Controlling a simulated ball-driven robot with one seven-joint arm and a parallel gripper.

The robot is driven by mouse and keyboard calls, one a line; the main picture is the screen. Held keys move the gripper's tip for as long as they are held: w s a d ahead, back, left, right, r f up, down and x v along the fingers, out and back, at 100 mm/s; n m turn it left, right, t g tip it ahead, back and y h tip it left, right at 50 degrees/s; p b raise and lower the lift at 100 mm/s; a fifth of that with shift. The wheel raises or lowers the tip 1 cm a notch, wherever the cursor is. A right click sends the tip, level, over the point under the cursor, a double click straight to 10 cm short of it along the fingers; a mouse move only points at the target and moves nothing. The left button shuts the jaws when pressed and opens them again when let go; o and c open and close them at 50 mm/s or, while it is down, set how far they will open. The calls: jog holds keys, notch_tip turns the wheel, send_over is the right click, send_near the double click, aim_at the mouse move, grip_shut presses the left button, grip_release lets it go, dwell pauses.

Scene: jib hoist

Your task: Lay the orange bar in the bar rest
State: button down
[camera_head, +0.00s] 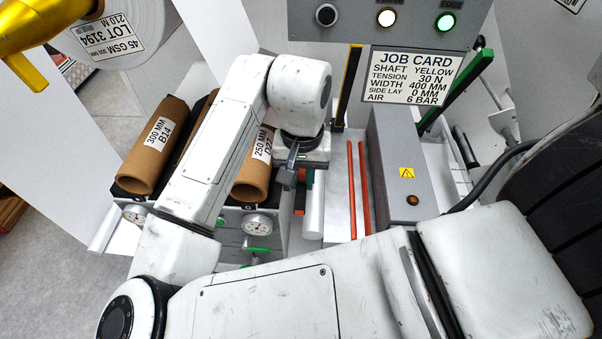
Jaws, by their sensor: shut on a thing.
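My gripper (291,178) hangs at the end of my white arm, left of the light grey bed. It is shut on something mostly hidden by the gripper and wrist. A small orange piece (299,199) shows just below the fingers and appears to be part of the orange bar; its length and ends cannot be seen. Two thin orange-red strips (351,190) run side by side along the pale surface to the right. I cannot tell which part here is the bar rest.
Brown cardboard cores (152,150) lie at left, above pressure gauges (258,225). A grey box with a yellow warning label (407,172) stands right of the strips. The job card (411,77) and a lamp panel (390,20) are behind. My arm covers the foreground.

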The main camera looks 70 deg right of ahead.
jog(key=shift+f+b, duration=1.7)
jog(key=shift+f, duration=0.7)
jog(key=c, duration=0.9)
grip_release()
notch_tip(320, 180, up, 11)
jog(key=shift+a+f+p, duration=0.1)
jog(key=shift+p, duration=0.25)
